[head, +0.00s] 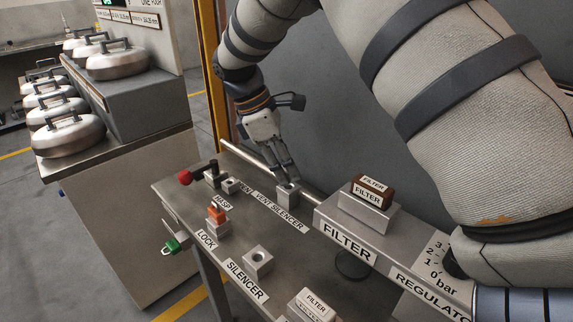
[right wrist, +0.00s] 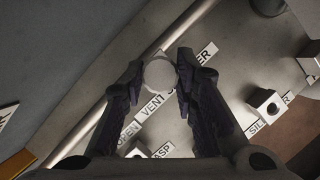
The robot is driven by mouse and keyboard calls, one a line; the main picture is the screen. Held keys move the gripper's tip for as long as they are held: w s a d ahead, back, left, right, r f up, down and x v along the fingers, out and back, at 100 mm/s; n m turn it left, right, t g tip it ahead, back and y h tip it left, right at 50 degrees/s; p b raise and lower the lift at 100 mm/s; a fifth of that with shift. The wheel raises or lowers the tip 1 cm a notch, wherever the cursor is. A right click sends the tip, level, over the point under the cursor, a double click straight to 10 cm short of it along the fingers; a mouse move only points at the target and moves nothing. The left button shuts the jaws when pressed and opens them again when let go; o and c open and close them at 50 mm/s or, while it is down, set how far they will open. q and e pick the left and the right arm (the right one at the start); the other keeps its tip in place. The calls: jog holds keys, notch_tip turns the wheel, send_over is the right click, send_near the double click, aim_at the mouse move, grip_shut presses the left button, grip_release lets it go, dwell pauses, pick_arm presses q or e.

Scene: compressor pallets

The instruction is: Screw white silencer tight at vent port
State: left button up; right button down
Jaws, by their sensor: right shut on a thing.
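My right gripper (head: 287,172) points down at the metal block of the vent port (head: 288,194), behind the label "VENT SILENCER" (head: 279,211). In the right wrist view the white silencer (right wrist: 160,73) shows as a pale round end between the two fingertips of my right gripper (right wrist: 160,78), which is shut on it. In the head view the fingers hide the silencer, and I cannot tell how deep it sits in the port. My left gripper is not in view.
An empty silencer block (head: 258,262) stands nearer on the panel. A red-knobbed lever (head: 186,177), an orange lock piece (head: 217,212) and a green-tagged part (head: 173,245) are at left. The filter housing (head: 345,228) is at right. A rail (head: 262,168) runs along the back.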

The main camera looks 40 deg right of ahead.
jog(key=shift+f, duration=1.1)
jog(key=c, duration=1.2)
grip_release()
jog(key=v, duration=1.2)
